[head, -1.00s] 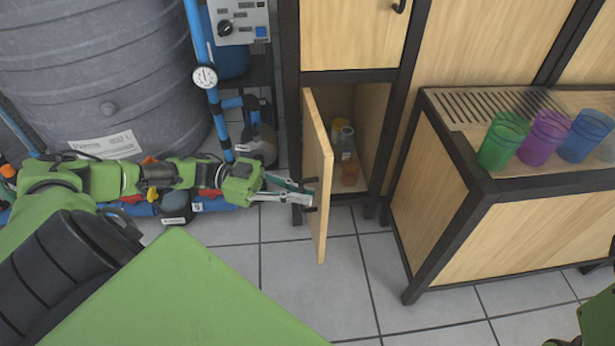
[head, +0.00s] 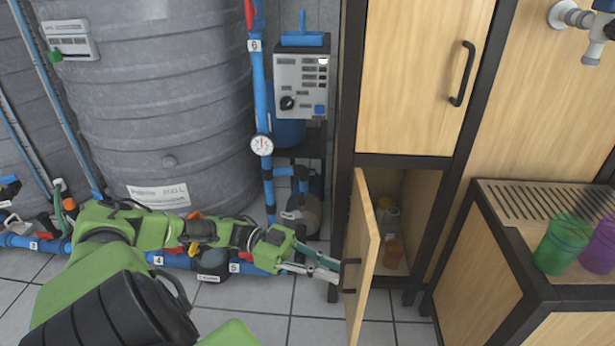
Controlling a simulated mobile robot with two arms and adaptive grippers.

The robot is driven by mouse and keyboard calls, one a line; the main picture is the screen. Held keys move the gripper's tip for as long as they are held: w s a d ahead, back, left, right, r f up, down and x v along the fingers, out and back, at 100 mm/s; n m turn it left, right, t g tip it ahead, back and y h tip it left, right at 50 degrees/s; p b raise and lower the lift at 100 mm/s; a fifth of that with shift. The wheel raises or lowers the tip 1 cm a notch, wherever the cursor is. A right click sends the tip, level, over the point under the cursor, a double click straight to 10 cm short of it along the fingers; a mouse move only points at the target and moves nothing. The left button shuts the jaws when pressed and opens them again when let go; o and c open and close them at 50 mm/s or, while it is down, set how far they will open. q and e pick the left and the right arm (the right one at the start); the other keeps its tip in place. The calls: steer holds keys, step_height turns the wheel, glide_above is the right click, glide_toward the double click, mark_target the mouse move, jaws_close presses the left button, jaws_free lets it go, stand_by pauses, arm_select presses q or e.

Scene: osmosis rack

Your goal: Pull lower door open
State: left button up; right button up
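The lower door (head: 362,262) of the tall wooden cabinet stands swung well out from its frame, seen nearly edge-on. Its dark handle (head: 349,268) is on the left-facing side. My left gripper (head: 336,273) reaches in from the left with its two grey fingers at this handle and appears shut on it; the fingertips partly hide the bar. Inside the open lower compartment (head: 421,215) are several small bottles, one of them orange-brown (head: 394,252). My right gripper is not in view.
The upper door (head: 420,80) is closed. A grey tank (head: 165,110), blue pipes with a gauge (head: 262,145) and a control box (head: 300,87) stand at left. A wooden bench (head: 497,262) with a green cup (head: 562,245) and a purple cup (head: 600,248) is at right.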

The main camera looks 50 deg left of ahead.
arm_select(q)
steer(key=v, duration=0.9)
steer(key=shift+a, duration=0.1)
